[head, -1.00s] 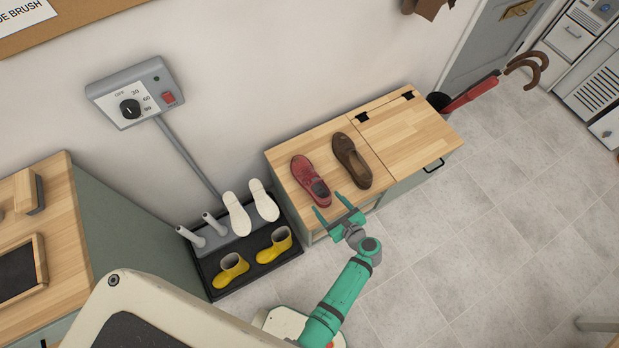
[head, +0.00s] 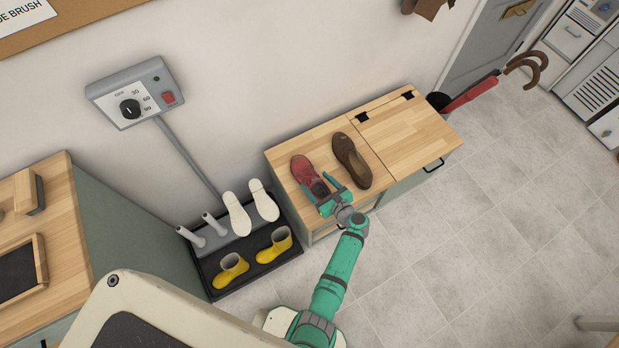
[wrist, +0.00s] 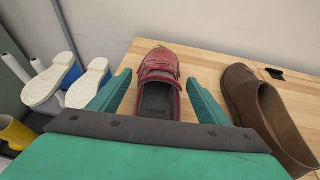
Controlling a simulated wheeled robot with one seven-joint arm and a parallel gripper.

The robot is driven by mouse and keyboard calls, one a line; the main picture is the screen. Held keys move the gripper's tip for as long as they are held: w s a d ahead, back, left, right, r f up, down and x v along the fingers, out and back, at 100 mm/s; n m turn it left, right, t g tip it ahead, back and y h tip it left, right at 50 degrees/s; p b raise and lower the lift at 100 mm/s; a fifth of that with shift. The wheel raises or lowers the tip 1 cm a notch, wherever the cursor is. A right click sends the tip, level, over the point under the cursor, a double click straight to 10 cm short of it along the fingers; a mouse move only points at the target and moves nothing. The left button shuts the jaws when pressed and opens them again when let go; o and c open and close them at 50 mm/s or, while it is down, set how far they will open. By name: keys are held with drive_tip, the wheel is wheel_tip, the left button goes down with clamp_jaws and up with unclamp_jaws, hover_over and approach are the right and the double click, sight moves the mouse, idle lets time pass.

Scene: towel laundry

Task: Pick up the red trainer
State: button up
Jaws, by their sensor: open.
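The red trainer (head: 307,171) lies on the left part of the wooden bench top (head: 288,149), its toe toward the wall and its heel toward me. It also shows in the wrist view (wrist: 158,72), its opening facing up. My gripper (head: 321,183) is open at the heel end of the trainer. In the wrist view (wrist: 158,88) one green finger is on each side of the shoe, with the shoe between them. The heel's lower edge is hidden behind my gripper's palm. I cannot tell whether the fingers touch it.
A brown shoe (head: 350,160) lies close on the right; it also shows in the wrist view (wrist: 257,110). To the left, a rack (head: 228,247) holds white shoes (head: 237,214) and yellow boots (head: 231,270). The bench's right part (head: 412,140) is bare.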

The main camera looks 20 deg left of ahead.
drive_tip(key=shift+x, duration=1.2)
drive_tip(key=c, duration=1.2)
drive_tip(key=shift+r, duration=0.1)
